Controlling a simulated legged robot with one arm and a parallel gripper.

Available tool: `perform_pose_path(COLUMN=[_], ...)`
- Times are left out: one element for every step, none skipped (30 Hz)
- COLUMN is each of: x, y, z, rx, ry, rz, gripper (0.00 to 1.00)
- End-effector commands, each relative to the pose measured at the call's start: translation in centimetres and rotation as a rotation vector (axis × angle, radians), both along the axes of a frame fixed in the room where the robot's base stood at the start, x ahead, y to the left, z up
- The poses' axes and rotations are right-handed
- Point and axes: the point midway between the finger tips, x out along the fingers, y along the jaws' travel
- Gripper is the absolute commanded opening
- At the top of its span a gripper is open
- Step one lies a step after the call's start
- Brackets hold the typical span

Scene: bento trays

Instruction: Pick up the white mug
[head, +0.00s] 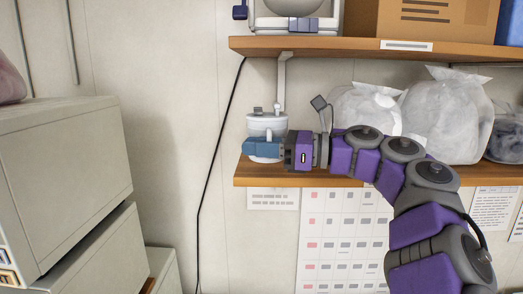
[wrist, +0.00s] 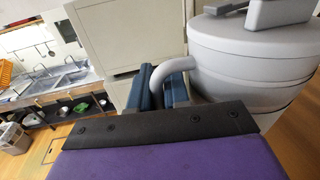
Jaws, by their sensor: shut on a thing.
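The white mug (head: 267,125) is at the left end of the lower wooden shelf, upright, with a grey piece on its top. In the wrist view the mug (wrist: 255,55) fills the upper right, and its curved handle (wrist: 184,69) passes between my blue fingers. My gripper (head: 262,147) reaches in from the right, in front of the mug's lower part, and is shut on the handle. My gripper (wrist: 160,85) hides the handle's lower end. I cannot tell whether the mug touches the shelf.
White bags (head: 445,115) stand on the lower shelf (head: 300,181), behind my arm. An upper shelf (head: 330,46) holds a cardboard box (head: 440,18). Papers hang below the lower shelf. Cream cabinets (head: 65,155) stand at the left. The wall between them and the shelves is clear except for a black cable.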

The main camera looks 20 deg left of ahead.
Motion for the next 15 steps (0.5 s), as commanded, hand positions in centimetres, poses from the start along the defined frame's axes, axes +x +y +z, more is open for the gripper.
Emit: perform_pose_path(x=[-0.3, -0.4, -0.6, -0.8, -1.0, -1.2, -1.4, -1.6, -1.8, -2.0, -2.1, -2.3, -2.5, -2.8, -3.1], y=[0.0, 0.0, 0.0, 0.0, 0.1, 0.1, 0.2, 0.2, 0.3, 0.3, 0.3, 0.3, 0.3, 0.4, 0.5], z=[0.0, 0.0, 0.0, 0.0, 0.1, 0.1, 0.1, 0.2, 0.2, 0.2, 0.2, 0.2, 0.2, 0.2, 0.3], rx=[0.000, 0.001, 0.002, 0.002, 0.002, 0.001, 0.001, 0.002, 0.003, 0.003, 0.003, 0.003, 0.003, 0.002, 0.001], ry=[-0.002, -0.001, -0.001, -0.001, -0.002, -0.004, -0.005, -0.007, -0.006, -0.004, -0.003, -0.002, -0.001, -0.002, -0.003], rz=[-0.002, -0.002, -0.001, -0.001, -0.001, -0.001, -0.001, -0.002, -0.002, -0.003, -0.004, -0.004, -0.004, -0.003, -0.001], gripper=[0.00, 0.00, 0.00, 0.00, 0.00, 0.00, 0.00, 0.00, 0.00, 0.00, 0.00, 0.00, 0.00, 0.00, 0.00])
